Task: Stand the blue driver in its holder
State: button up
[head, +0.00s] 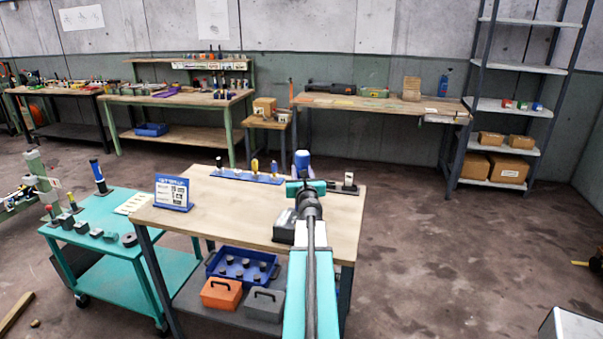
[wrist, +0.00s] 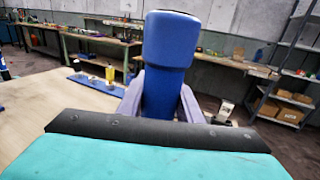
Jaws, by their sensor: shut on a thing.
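The blue driver (wrist: 170,45) stands roughly upright between the two grey fingers of my gripper (wrist: 163,95) in the wrist view. My gripper is shut on its thick blue handle. The driver also shows in the head view (head: 302,158), above the far side of the wooden-topped table. Its lower end is hidden by my gripper and arm. A long blue rack (head: 247,177) with several handled tools standing in it lies to the left, near the table's back edge. It also shows in the wrist view (wrist: 96,84). I cannot tell which slot is the driver's.
A blue-framed sign (head: 173,192) stands at the table's left. A dark block with a pale upright piece (head: 347,185) is at the back right. A dark box (head: 284,228) sits beside my arm. The tabletop's middle is clear. A teal cart (head: 115,205) stands left.

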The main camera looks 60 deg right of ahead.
jog(key=shift+f, duration=0.15)
dwell(0.6)
jog(key=o, duration=1.2)
jog(key=shift+o, duration=0.5)
jog(key=shift+f, duration=0.1)
jog(key=shift+a, duration=0.1)
